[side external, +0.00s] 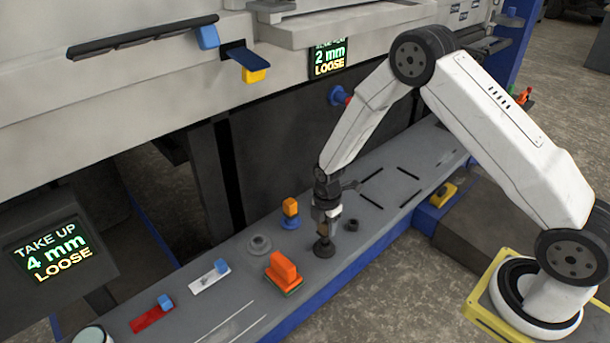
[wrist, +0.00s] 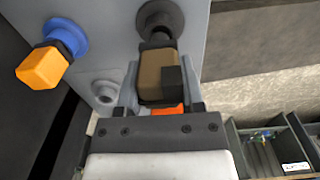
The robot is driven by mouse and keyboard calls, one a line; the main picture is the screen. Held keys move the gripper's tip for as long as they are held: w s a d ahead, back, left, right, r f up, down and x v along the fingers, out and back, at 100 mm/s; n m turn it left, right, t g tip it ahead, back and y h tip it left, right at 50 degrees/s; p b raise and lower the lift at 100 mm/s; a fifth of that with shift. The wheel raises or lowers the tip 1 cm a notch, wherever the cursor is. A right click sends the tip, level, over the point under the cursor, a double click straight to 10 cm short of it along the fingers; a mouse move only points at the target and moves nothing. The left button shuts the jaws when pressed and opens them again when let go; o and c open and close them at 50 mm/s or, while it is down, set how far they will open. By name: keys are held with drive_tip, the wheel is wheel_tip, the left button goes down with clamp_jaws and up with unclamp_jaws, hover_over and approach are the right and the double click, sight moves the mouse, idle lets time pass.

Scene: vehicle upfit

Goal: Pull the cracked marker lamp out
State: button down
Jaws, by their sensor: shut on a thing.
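My gripper (side external: 325,212) points down over the grey bench and is shut on a small tan-brown block with a dark square patch, which I take for the cracked marker lamp (wrist: 155,70). No crack can be made out. In the wrist view the lamp lies between the two fingers of my gripper (wrist: 158,95). A dark neck joins its far end to, or lies in front of, a round black socket (wrist: 160,18). In the side view the black socket (side external: 323,248) sits just below my gripper. Whether the lamp is still seated there I cannot tell.
An orange block on a blue round base (side external: 290,210) stands close to the left. A larger orange block (side external: 283,268), a grey round fitting (side external: 260,244) and a small dark ring (side external: 351,225) are nearby. A grey vehicle side overhangs behind. Slotted bench lies free to the right.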

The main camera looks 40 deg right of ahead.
drive_tip(key=shift+r, duration=2.85)
